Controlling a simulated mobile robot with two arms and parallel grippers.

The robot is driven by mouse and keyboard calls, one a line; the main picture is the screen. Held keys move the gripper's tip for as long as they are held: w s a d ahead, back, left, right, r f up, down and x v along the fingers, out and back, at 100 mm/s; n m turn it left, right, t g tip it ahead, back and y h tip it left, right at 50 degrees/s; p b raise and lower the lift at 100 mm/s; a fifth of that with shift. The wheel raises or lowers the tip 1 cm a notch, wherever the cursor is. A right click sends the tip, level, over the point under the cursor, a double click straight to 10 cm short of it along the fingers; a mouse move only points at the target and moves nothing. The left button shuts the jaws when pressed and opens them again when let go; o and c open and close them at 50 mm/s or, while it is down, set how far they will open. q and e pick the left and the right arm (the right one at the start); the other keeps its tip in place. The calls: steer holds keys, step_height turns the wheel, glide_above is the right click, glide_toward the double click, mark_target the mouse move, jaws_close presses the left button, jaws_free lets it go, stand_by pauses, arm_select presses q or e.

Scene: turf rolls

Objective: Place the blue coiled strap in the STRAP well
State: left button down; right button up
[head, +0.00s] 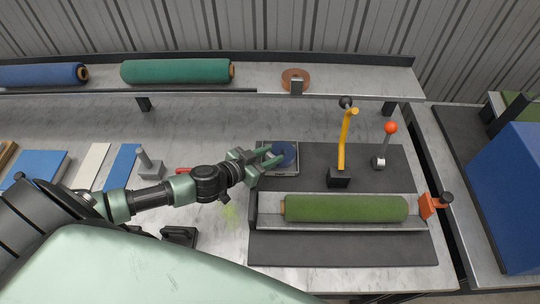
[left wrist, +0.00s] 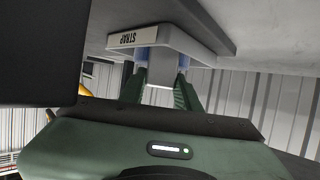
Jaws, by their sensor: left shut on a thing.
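The blue coiled strap (head: 285,151) is a round dark-blue coil at the grey STRAP well (head: 294,172) in the head view. My left gripper (head: 275,156) reaches in from the left, its green fingers shut on the strap. In the left wrist view, the pale well (left wrist: 190,45) bears the STRAP label (left wrist: 126,40). Blue parts of the strap (left wrist: 141,55) show by the fingers, on either side of a pale block. The strap lies within the well's outline from above; I cannot tell whether it rests on the floor. My right gripper is out of view.
A green turf roll (head: 345,209) lies in a cradle right of the well. A yellow lever (head: 344,140) and an orange-knobbed lever (head: 385,145) stand behind it. The back shelf (head: 350,80) holds a brown coil (head: 295,79) and rolls.

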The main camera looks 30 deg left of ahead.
arm_select(q)
steer(key=shift+f, duration=0.15)
steer(key=c, duration=1)
jaws_free()
steer(key=shift+r, duration=0.25)
steer(key=shift+b+v, duration=0.95)
steer(key=shift+v, duration=5.05)
steer(key=shift+s+f, duration=0.1)
steer(key=shift+f, duration=0.05)
